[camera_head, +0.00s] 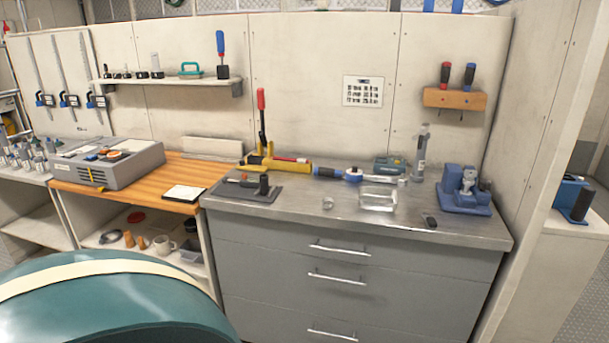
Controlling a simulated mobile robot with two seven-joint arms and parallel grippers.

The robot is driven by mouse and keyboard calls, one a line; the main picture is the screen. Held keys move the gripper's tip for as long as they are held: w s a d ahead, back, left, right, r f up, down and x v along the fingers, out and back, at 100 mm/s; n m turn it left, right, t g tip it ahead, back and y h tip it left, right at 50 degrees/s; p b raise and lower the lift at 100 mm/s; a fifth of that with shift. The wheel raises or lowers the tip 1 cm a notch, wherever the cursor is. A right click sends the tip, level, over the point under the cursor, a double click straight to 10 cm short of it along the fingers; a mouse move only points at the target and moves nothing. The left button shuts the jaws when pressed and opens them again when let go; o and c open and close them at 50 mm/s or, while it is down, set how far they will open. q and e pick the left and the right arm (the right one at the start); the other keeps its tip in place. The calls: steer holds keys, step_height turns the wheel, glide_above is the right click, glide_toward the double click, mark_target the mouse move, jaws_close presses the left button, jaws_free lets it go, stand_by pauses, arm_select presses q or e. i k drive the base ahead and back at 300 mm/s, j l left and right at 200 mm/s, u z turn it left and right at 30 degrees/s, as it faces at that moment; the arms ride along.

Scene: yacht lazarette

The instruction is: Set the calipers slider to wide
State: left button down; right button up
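I cannot pick out the calipers with certainty. Several tools with long upright grey bars (72,72) and blue and black sliding parts hang on the left wall panel; they may be calipers or bar clamps. Their sliding parts (69,101) sit low on the bars. A long tool with a blue grip (328,172) lies at the back of the grey workbench. Neither of my grippers is in view.
The grey workbench (300,212) has drawers with metal handles. A clear tray (378,200), a blue device (464,190) and a yellow lever tool (272,160) stand on it. A large teal rounded object (110,305) blocks the lower left. The bench's front middle is mostly clear.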

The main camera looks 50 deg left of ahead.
mark_target(249, 181)
steer(key=u, duration=1.9)
steer(key=i+j+z, duration=0.1)
steer(key=z, duration=0.3)
steer(key=i+j+z, duration=0.1)
steer(key=z, duration=0.35)
steer(key=j+z, duration=0.4)
steer(key=i+j+z, duration=0.1)
steer(key=j+z, duration=0.15)
steer(key=j, duration=0.2)
steer(key=i+j+z, duration=0.2)
steer(key=j, duration=0.3)
steer(key=k, duration=0.1)
